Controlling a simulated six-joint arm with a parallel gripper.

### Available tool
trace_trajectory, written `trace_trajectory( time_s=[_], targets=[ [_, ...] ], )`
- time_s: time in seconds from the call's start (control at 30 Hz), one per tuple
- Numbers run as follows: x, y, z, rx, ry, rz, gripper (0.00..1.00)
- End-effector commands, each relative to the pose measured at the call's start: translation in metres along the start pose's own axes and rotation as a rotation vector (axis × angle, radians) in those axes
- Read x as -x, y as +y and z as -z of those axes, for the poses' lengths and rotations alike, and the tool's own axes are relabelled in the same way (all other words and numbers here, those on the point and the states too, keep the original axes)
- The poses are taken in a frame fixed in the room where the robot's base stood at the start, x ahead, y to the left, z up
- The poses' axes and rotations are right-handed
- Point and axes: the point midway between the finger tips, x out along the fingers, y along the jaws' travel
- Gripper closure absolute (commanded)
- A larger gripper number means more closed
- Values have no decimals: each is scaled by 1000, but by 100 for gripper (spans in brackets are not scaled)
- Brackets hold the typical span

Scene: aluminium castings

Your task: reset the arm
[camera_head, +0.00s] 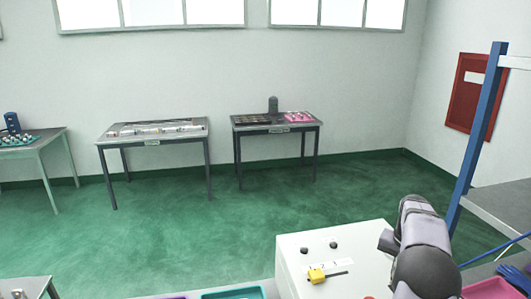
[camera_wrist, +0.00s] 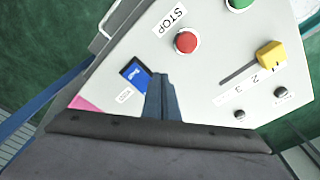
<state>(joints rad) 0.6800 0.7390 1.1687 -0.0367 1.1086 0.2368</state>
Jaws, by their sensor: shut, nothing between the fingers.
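My gripper (camera_wrist: 160,80) shows in the wrist view with its dark fingers together and nothing between them. It is over a white control panel (camera_wrist: 205,75). A blue switch (camera_wrist: 135,73) lies just left of the fingertips; contact cannot be told. A red button (camera_wrist: 186,41) beside a STOP label is above them, and a green button (camera_wrist: 240,3) is cut off at the top edge. A yellow slider knob (camera_wrist: 271,54) sits by the end of a slot near numbers. In the head view the panel (camera_head: 300,259) is at bottom centre, partly hidden by my arm; the gripper cannot be made out there.
Two black knobs (camera_wrist: 281,92) are on the panel's right. A teal bin (camera_head: 233,293) and a pink bin (camera_head: 490,288) flank the panel. A blue-posted rack (camera_head: 474,135) stands at right. Tables with parts (camera_head: 152,130) stand by the far wall, with open green floor before them.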

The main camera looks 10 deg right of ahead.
Motion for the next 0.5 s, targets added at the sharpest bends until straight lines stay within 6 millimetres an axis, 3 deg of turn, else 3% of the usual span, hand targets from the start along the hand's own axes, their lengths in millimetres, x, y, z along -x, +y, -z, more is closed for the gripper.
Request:
trace_trajectory(
  time_s=[0.03, 0.2, 0.33, 0.5],
  targets=[
    [-3, -19, -19, 51, -6, 6, 100],
    [-6, -68, -91, 228, -28, 23, 100],
    [-11, -93, -154, 364, -45, 35, 100],
    [-24, -105, -242, 540, -68, 48, 100]
  ],
)
